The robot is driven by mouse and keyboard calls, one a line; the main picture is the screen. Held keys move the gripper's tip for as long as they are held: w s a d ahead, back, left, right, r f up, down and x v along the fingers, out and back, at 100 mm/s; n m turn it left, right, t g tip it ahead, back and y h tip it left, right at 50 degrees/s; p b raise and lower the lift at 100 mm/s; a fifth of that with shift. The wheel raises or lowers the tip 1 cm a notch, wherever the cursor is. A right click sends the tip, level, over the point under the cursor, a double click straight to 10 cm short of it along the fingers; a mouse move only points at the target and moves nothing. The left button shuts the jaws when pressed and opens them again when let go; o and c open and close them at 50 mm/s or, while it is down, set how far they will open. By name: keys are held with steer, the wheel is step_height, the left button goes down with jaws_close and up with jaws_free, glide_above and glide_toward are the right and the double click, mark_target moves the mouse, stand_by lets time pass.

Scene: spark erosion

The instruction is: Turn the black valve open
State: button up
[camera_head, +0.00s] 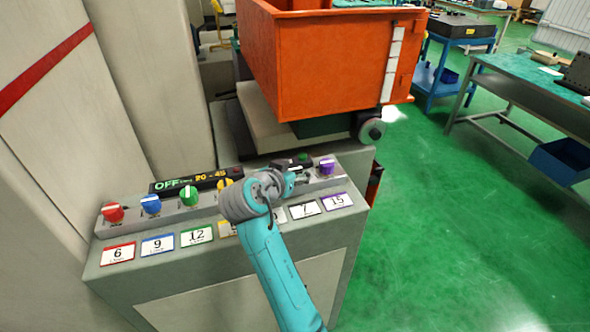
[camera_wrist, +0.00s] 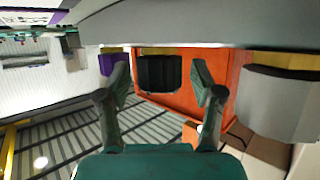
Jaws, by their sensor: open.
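The black valve (camera_wrist: 160,74) shows in the wrist view as a dark knob between the fingertips of my gripper (camera_wrist: 161,80). The two fingers stand apart on either side of it, with visible gaps, and do not appear to be closed on it. In the head view my gripper (camera_head: 294,179) is over the right part of the control panel, and it and my wrist cover much of the valve area. The valve's turn position cannot be told.
The purple valve (camera_head: 326,167) is close on the right; it also shows in the wrist view (camera_wrist: 113,63). Red (camera_head: 112,212), blue (camera_head: 151,204) and green (camera_head: 189,195) valves line the left. An orange bin (camera_head: 330,65) stands behind the panel. Green floor lies open at right.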

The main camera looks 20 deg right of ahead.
steer(key=c, duration=1.2)
steer(key=shift+o, duration=0.2)
steer(key=shift+n+t+y, duration=0.3)
steer(key=n+t+y, duration=0.2)
steer(key=n+y, duration=0.1)
steer(key=shift+d+n+y, duration=0.1)
steer(key=shift+n+y, duration=0.2)
steer(key=shift+n, duration=0.1)
steer(key=n+t+y, duration=0.1)
steer(key=n+y, duration=0.3)
steer(key=y, duration=0.1)
steer(key=shift+n, duration=0.3)
steer(key=n+y, duration=0.4)
steer(key=y, duration=0.1)
steer(key=shift+r+g, duration=0.1)
steer(key=shift+g, duration=0.2)
steer(key=shift+n+g+y, duration=1.4)
steer(key=shift+n+y, duration=1)
